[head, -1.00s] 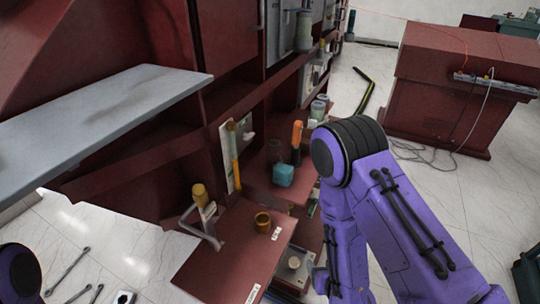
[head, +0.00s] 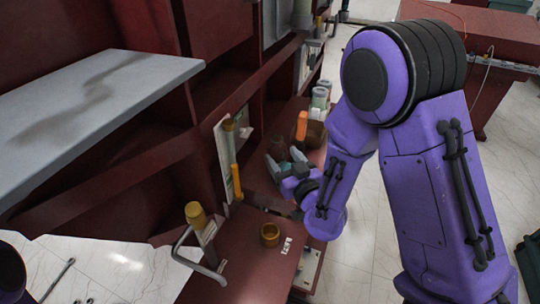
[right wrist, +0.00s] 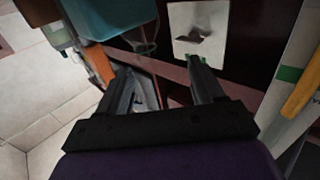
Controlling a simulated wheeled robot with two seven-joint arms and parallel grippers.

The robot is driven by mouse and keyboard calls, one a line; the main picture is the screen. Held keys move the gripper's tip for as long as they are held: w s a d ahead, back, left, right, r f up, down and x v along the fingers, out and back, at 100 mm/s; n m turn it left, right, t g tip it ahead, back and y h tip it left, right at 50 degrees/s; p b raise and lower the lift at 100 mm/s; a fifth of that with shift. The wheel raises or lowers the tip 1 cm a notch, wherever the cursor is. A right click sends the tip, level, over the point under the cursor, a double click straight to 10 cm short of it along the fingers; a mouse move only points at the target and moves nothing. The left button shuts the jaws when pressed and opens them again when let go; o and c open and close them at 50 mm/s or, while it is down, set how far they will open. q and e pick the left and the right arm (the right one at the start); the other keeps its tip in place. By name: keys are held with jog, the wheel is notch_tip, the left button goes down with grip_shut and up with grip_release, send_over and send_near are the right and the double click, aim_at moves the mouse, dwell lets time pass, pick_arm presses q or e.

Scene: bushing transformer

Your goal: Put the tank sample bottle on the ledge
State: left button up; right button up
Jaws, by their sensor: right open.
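A clear bottle with a teal lower part, which I take for the tank sample bottle, shows at the top left of the right wrist view (right wrist: 112,18), very close to the camera. In the head view my right gripper (head: 284,166) hides most of it. My right gripper is open, its two fingers apart in the wrist view (right wrist: 158,78), with no bottle between them. It is low over the dark red shelf beside the orange-topped item. I cannot tell which surface is the ledge. My left gripper is out of view.
A grey slab (head: 95,95) juts out at upper left. A dark red front platform (head: 235,270) bears a brown cup (head: 270,235) and a yellow-capped fitting (head: 198,216). An orange-topped item (head: 302,127) and pale jars (head: 320,97) stand behind my right gripper. An orange-yellow rod (head: 236,182) stands left.

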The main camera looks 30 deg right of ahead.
aim_at(279, 141)
jog(key=shift+w+d+p, duration=0.4)
jog(key=shift+w+p, duration=0.15)
jog(key=shift+p, duration=0.2)
jog(key=shift+h, duration=0.3)
jog(key=w, duration=0.2)
jog(key=w+d+p, duration=0.1)
jog(key=w, duration=0.2)
jog(key=shift+w+d, duration=0.4)
jog(key=shift+w+f, duration=0.15)
jog(key=shift+w, duration=0.05)
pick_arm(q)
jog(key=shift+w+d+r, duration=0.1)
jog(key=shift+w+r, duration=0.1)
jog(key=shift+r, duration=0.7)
pick_arm(e)
grip_shut()
